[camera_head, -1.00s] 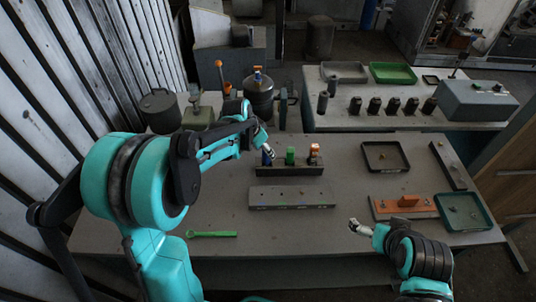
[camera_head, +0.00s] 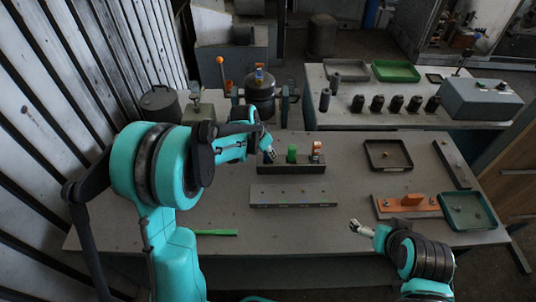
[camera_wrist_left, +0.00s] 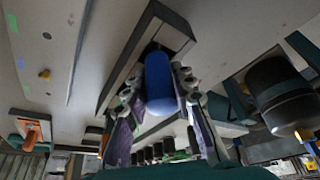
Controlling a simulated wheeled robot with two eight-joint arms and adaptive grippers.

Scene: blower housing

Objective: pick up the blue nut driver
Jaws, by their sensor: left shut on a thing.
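The blue nut driver (camera_wrist_left: 160,85) stands between the fingers of my left gripper (camera_wrist_left: 162,100) in the left wrist view, with its rounded blue handle toward the camera. In the head view my left gripper (camera_head: 270,153) is at the left end of a dark rack (camera_head: 292,170) and mostly hides the blue handle. The left gripper is shut on the handle. The driver's lower end is hidden; I cannot tell whether it is still seated. My right gripper (camera_head: 355,226) is low over the front right of the table, away from the rack; its fingers are too small to read.
A green-handled driver (camera_head: 291,154) and an orange-topped one (camera_head: 316,150) stand in the rack. A grey block (camera_head: 293,196) lies in front, with a green wrench (camera_head: 216,232) at front left. Trays (camera_head: 387,155) and an orange part (camera_head: 408,203) are on the right.

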